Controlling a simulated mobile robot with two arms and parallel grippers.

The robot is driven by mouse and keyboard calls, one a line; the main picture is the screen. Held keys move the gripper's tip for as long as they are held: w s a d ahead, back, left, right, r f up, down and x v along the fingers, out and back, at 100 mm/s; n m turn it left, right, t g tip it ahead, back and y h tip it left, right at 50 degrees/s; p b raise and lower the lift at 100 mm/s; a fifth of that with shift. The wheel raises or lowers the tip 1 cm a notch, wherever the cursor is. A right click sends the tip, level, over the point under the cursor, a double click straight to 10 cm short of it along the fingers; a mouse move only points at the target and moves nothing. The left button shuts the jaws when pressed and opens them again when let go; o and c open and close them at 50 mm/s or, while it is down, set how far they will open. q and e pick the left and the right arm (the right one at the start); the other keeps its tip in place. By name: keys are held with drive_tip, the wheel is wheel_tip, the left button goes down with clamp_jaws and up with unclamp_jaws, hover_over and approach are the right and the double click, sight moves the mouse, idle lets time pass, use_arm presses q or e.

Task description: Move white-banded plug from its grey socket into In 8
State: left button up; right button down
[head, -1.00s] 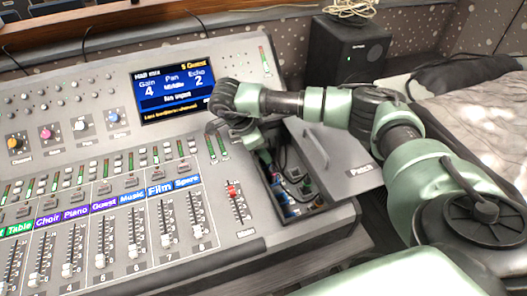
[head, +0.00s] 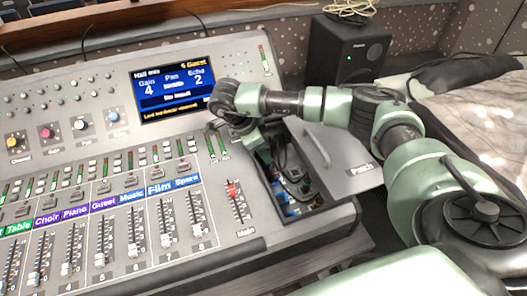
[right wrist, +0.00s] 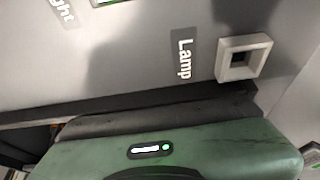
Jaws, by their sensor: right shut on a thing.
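My right gripper (head: 264,156) points down at the left rim of the open patch compartment (head: 322,207). It is shut on what appears to be a plug, with a dark cable (head: 285,148) arching beside it. The plug's band is hidden. Blue plugs or sockets (head: 290,211) show in the compartment, too small to read, so I cannot pick out In 8 or the grey socket. In the right wrist view the green gripper housing (right wrist: 190,150) fills the bottom and its fingertips are hidden. My left gripper is not in view.
The compartment's lid, marked Patch (head: 345,158), lies to its right. Left are the red Main fader (head: 233,191) and the mixer's screen (head: 172,90). A white square frame (right wrist: 243,58) by a Lamp label (right wrist: 184,59) is close to the wrist.

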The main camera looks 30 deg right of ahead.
drive_tip(key=shift+s+a+f+b, duration=0.1)
drive_tip(key=shift+s+f+b, duration=0.2)
drive_tip(key=shift+f+b, duration=0.45)
idle(2.1)
drive_tip(key=shift+w+r+p, duration=0.1)
drive_tip(key=shift+r+p, duration=0.4)
idle(1.3)
drive_tip(key=shift+f, duration=0.1)
drive_tip(key=shift+d, duration=0.2)
idle(0.4)
drive_tip(key=c, duration=1.1)
unclamp_jaws()
drive_tip(key=b+v, duration=0.1)
drive_tip(key=v, duration=0.7)
drive_tip(key=shift+w+a, duration=0.15)
